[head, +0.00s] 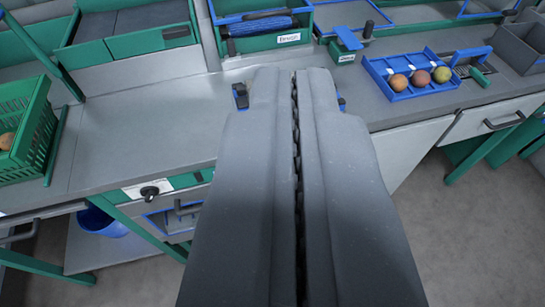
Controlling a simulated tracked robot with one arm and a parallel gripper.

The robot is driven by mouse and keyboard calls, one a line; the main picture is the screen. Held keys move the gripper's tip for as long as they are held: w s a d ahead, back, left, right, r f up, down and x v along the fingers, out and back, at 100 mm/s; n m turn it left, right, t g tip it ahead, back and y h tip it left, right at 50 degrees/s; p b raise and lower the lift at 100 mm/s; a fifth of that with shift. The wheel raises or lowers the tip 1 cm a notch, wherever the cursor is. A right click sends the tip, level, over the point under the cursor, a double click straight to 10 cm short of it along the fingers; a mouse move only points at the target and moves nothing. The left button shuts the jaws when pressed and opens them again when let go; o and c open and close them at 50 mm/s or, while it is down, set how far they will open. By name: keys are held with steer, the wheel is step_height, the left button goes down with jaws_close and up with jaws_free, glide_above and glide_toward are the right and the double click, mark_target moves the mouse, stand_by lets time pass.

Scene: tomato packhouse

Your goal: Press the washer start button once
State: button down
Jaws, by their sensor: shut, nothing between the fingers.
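My gripper (293,82) fills the middle of the head view, its two grey fingers shut together with only a thin dark seam between them. It is over the grey worktop and points toward the back. No button that I can clearly identify as the washer start button shows; my gripper hides part of the worktop and its front. A green unit with a blue brush roller (262,25) and a white label stands behind the fingertips. A black knob (149,191) sits on a white-labelled front panel at the lower left.
A blue tray (412,93) with three round fruits lies to the right. A green crate (40,128) is at the left edge. A dark grey bin (522,48) is at far right. The worktop left of my gripper is clear.

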steer(key=w+a+f+g+p, duration=0.1)
steer(key=w+f, duration=0.7)
steer(key=f, duration=0.3)
steer(key=w+a+f+g+p, duration=0.1)
steer(key=w+a+f, duration=0.1)
steer(key=w+f, duration=0.8)
steer(key=d+f+m+g+h+p, duration=0.1)
steer(key=d+f, duration=0.1)
steer(key=f, duration=1.3)
steer(key=d+f+m+g+h+p, duration=0.1)
steer(key=d+f, duration=0.1)
steer(key=f, duration=1.2)
steer(key=shift+w+d+f+g, duration=0.3)
steer(key=shift+w+f+g, duration=0.05)
steer(key=shift+w+g, duration=0.05)
steer(key=shift+w, duration=0.15)
